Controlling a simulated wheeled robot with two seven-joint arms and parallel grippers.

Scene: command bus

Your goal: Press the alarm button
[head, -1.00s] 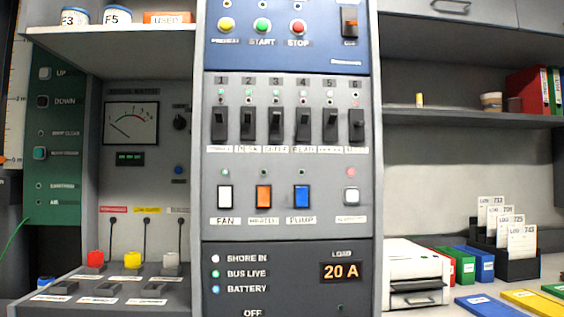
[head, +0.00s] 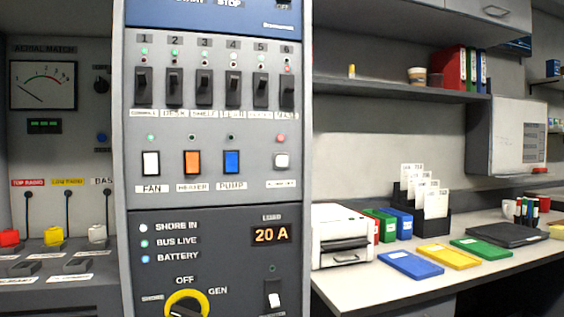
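The tall grey control panel (head: 216,197) fills the left-centre of the head view. On its middle section is a row of square push buttons. At the right end of that row is a pale grey button (head: 281,161) with a red lamp (head: 281,138) above it. The label under it is too blurred to read for certain; it may be the alarm button. To its left are a white FAN button (head: 151,163), an orange HEATER button (head: 192,162) and a blue PUMP button (head: 231,162). Neither of my grippers is in view.
Several numbered black toggle switches (head: 204,87) stand above the buttons. A yellow-ringed rotary switch (head: 186,303) sits below. A desk (head: 390,289) on the right carries a white printer (head: 341,236), coloured folders and a card rack. A shelf (head: 400,92) hangs above it.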

